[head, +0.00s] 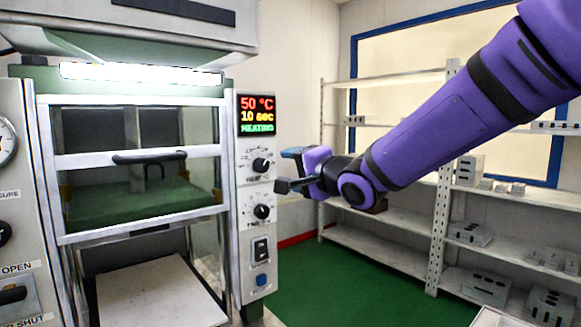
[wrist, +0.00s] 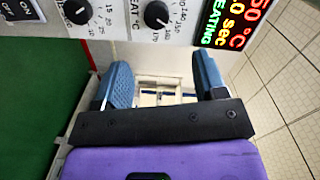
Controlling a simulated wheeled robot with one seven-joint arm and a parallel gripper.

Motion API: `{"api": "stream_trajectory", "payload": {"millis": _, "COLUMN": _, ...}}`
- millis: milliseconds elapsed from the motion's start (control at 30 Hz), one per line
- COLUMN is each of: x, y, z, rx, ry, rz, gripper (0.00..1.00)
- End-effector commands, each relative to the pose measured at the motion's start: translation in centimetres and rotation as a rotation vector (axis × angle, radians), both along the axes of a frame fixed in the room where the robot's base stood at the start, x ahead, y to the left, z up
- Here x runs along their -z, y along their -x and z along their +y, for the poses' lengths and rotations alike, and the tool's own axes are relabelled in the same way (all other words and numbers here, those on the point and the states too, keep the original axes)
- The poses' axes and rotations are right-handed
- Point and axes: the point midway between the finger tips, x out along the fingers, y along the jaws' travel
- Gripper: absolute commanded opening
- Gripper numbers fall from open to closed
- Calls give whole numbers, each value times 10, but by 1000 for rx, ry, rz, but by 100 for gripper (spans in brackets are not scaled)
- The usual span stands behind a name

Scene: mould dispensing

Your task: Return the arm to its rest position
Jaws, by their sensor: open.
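My purple arm (head: 440,125) reaches in from the upper right in the head view. My gripper (head: 283,168) is in front of the machine's control panel (head: 250,215), near the knobs. In the wrist view my gripper (wrist: 163,80) has its two blue fingers wide apart with nothing between them. The panel's dials (wrist: 157,14) and an ON/OFF switch (wrist: 20,10) show just beyond the fingers in the wrist view. I cannot tell whether a finger touches the panel.
The panel's display (head: 257,115) reads 50 °C, 10 sec, HEATING. The machine's glazed door (head: 140,160) with a dark handle is at the left. Shelves (head: 400,220) with grey metal blocks (head: 490,285) stand at the right. Green floor (head: 340,285) is clear between them.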

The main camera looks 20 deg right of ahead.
Motion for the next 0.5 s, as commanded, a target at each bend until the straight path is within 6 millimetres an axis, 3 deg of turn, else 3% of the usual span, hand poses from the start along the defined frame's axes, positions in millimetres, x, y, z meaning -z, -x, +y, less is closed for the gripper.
{"api": "stream_trajectory", "payload": {"millis": 500, "x": 0, "y": 4, "z": -4, "rx": 21, "ry": 38, "rz": 10, "gripper": 65}}
